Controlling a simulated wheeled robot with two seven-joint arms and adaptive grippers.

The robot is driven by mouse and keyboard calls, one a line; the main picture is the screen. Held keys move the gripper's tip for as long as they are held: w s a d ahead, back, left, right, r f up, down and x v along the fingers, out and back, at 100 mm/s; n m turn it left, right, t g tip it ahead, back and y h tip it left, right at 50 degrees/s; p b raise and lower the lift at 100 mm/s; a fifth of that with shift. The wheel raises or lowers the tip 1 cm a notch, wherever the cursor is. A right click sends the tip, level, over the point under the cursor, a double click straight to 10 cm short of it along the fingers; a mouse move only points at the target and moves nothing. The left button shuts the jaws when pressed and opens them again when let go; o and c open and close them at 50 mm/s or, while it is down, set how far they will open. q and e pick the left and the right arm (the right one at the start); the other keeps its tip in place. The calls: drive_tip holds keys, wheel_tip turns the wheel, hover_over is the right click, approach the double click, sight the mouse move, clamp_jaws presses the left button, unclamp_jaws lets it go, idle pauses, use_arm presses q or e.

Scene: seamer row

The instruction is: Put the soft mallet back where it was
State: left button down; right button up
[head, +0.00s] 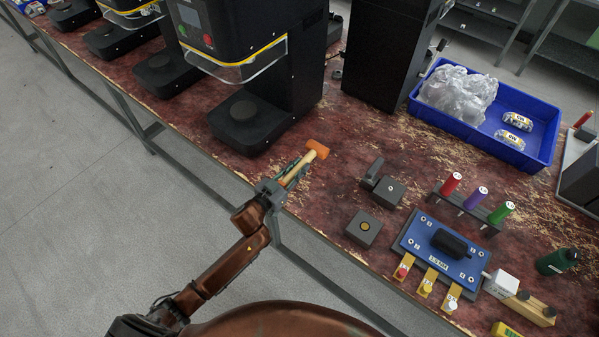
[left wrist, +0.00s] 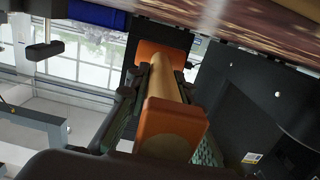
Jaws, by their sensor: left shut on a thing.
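The soft mallet (head: 317,149) has an orange head and a tan handle. My left gripper (head: 291,177) is shut on its handle, near the front edge of the workbench and in front of a black seamer machine. The orange end points away from me, toward the bench. In the left wrist view the mallet (left wrist: 172,124) lies between the dark green fingers, with orange at both ends of a tan shaft. I cannot tell whether it touches the bench top. My right gripper is not in view.
The seamer (head: 247,108) with its round plate stands just behind the mallet. Dark grey blocks (head: 362,229) and a blue fixture (head: 440,250) lie to the right. A blue bin (head: 548,150) holds clear bags. The worn red bench top (head: 345,125) is bare between the seamer and blocks.

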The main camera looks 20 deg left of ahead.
use_arm(q)
drive_tip(key=shift+w+f, duration=0.3)
drive_tip(key=shift+f, duration=0.05)
wheel_tip(320, 180, down, 3)
drive_tip(key=shift+a+f+b, duration=0.1)
drive_tip(key=shift+b, duration=0.7)
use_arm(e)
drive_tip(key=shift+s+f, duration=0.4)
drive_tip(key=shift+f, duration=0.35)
use_arm(q)
drive_tip(key=c, duration=1.7)
unclamp_jaws()
drive_tip(key=shift+f, duration=0.1)
